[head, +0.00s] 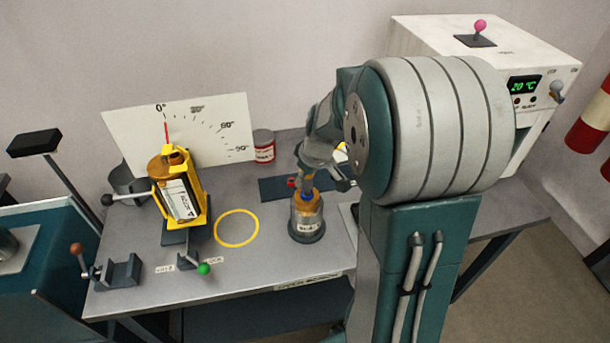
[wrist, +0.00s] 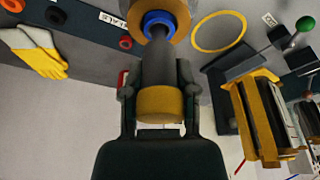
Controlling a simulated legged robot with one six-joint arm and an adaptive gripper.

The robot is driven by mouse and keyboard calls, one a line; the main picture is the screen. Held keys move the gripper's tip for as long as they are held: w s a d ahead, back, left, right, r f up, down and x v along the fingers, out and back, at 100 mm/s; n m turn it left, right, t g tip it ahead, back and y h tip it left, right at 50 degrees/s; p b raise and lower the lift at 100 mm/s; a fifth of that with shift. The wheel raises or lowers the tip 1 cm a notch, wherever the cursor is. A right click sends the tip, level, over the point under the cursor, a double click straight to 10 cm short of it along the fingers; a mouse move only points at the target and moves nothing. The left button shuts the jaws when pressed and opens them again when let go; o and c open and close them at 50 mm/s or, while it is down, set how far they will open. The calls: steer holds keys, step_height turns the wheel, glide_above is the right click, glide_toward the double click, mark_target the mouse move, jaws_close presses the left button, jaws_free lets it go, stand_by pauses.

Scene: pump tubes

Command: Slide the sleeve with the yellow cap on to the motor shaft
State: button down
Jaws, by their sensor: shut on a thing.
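My gripper (wrist: 160,108) is shut on the sleeve with the yellow cap (wrist: 160,104); its dark fingers lie on both sides of the cap. The dark grey sleeve (wrist: 155,62) runs from the cap toward a blue ring (wrist: 158,20) on the brass-coloured motor top (wrist: 177,10). The sleeve's far end overlaps the ring in the wrist view; I cannot tell whether the shaft is inside it. In the head view the motor (head: 306,220) stands upright on the bench, with my gripper (head: 322,182) just above it. My arm hides much of the gripper and sleeve there.
A yellow tilting stand (head: 183,195) with handles is left of the motor. A yellow circle (head: 237,245) on the bench is empty. A red-and-white can (head: 264,146) stands behind. A dark seals strip (wrist: 90,22) with rings and yellow-white gloves (wrist: 35,52) lie nearby. A white oven (head: 545,75) is right.

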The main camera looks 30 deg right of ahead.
steer(key=shift+f, duration=0.55)
steer(key=shift+c, duration=1.5)
jaws_free()
steer(key=shift+r, duration=0.1)
steer(key=v, duration=1.1)
steer(key=shift+s+r, duration=0.2)
steer(key=shift+r, duration=0.15)
steer(key=s+a+r+m+t+h, duration=0.1)
steer(key=s+a+r+m+t, duration=0.1)
steer(key=s+a, duration=1.1)
steer(key=s+r+m, duration=0.1)
steer(key=s, duration=0.2)
steer(key=shift+s+a+r+m+t, duration=0.2)
steer(key=shift+r+m+t, duration=0.1)
steer(key=shift+r, duration=0.05)
